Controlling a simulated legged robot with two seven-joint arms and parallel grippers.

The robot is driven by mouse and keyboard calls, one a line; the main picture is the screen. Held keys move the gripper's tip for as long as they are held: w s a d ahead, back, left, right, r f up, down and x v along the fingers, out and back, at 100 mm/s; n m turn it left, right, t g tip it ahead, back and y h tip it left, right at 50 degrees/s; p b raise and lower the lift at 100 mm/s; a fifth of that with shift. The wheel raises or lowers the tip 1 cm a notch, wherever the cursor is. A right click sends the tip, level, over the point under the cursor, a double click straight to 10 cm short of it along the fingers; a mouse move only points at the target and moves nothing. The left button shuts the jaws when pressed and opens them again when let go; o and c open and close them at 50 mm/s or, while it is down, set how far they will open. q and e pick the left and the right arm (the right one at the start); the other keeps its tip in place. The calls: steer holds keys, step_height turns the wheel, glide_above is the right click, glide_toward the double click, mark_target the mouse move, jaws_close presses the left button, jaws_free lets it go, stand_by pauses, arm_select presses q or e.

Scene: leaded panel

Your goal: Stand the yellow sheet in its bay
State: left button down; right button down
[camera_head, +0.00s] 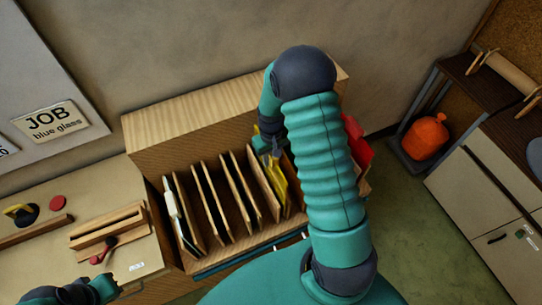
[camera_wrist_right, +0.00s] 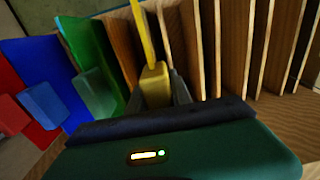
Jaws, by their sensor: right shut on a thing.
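The yellow sheet (camera_head: 275,180) stands upright among the wooden dividers of the rack (camera_head: 240,235), towards its right side. In the right wrist view the sheet (camera_wrist_right: 142,35) shows nearly edge-on, with a yellow block (camera_wrist_right: 154,82) at its near edge. My right gripper (camera_head: 268,147) is shut on that block; the jaws (camera_wrist_right: 158,95) close on both its sides. Whether the sheet's lower edge rests on the bay floor is hidden. My left gripper (camera_head: 75,293) is at the bottom left, cut by the frame edge, and its jaws are unclear.
Green (camera_wrist_right: 90,50), blue (camera_wrist_right: 35,75) and red (camera_wrist_right: 8,95) sheets stand beside the yellow one. A white sheet (camera_head: 174,210) is at the rack's left end. Wooden dividers (camera_wrist_right: 230,45) separate bays that look empty. A sign (camera_head: 58,122) reads "JOB blue glass".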

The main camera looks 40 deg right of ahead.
step_height(320, 180, down, 6)
steer(key=b, duration=0.3)
steer(key=shift+w+b, duration=0.15)
steer(key=shift+b, duration=0.25)
steer(key=c, duration=1.5)
jaws_free()
steer(key=o, duration=0.4)
